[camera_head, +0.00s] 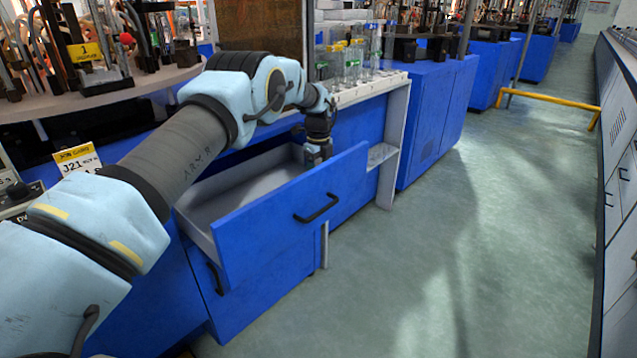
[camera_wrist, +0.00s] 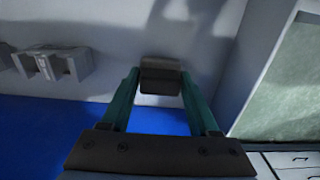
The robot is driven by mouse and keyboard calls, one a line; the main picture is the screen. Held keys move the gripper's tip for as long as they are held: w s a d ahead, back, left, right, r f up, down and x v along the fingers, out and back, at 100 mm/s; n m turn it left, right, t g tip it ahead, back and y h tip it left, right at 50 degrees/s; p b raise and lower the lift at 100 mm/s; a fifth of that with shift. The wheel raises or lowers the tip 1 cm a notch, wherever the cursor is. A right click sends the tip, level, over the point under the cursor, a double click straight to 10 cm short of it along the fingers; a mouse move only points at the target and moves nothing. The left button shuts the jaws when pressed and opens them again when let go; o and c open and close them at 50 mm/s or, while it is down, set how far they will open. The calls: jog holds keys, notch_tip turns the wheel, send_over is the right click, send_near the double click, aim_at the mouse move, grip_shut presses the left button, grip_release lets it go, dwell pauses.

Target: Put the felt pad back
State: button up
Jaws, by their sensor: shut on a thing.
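The felt pad (camera_wrist: 161,80) appears as a small dark grey block between the tips of my gripper's two green fingers in the wrist view. My gripper (camera_head: 317,156) is shut on it, and the fingers partly hide its sides. In the head view, my gripper points down at the right end of an open drawer (camera_head: 262,212) with a blue front and a pale grey inside. The pad cannot be made out there. I cannot tell whether it touches the drawer.
The drawer's visible floor (camera_head: 222,197) looks bare. Several clear bottles (camera_head: 352,62) stand on the white ledge above, right of my wrist. A round table (camera_head: 120,88) with dark fixtures is at upper left. The green floor (camera_head: 470,230) on the right is clear.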

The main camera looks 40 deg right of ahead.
jog(key=shift+f, duration=0.75)
jog(key=shift+f, duration=0.1)
jog(key=o, duration=1.2)
notch_tip(320, 180, up, 12)
jog(key=shift+r, duration=0.1)
